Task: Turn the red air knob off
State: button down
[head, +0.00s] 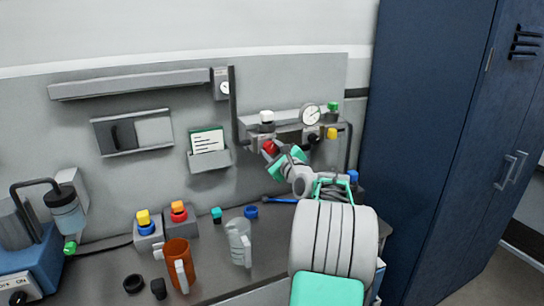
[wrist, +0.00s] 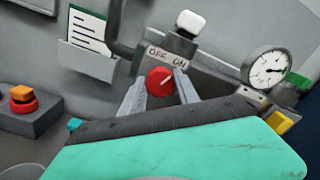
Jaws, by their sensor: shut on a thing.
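The red air knob (head: 270,147) sits on the front of the grey air unit on the back panel. In the wrist view the red knob (wrist: 160,81) shows a white pointer line slanting up and right, toward the ON end of the OFF/ON label (wrist: 166,60) above it. My gripper (wrist: 158,88) has its two grey fingers on either side of the knob and is shut on it. In the head view my gripper (head: 275,153) reaches the knob from the lower right, and its fingers are partly hidden.
A pressure gauge (head: 310,115), a white-topped part (head: 266,117), a green knob (head: 332,106) and a yellow knob (head: 331,133) sit close around the air unit. A card holder (head: 210,159) hangs left. An orange mug (head: 178,262) and a clear jug (head: 238,243) stand on the bench below.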

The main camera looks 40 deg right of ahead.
jog(key=n+b, duration=0.4)
jog(key=n, duration=0.1)
jog(key=n+b, duration=0.2)
jog(key=shift+f+b, duration=0.35)
jog(key=shift+b, duration=0.05)
jog(key=n+b, duration=0.3)
jog(key=shift+n, duration=0.4)
jog(key=shift+r+n+b, duration=0.2)
jog(key=shift+n+b, duration=0.65)
jog(key=shift+n, duration=0.25)
jog(key=c, duration=0.9)
grip_release()
jog(key=shift+s, duration=0.1)
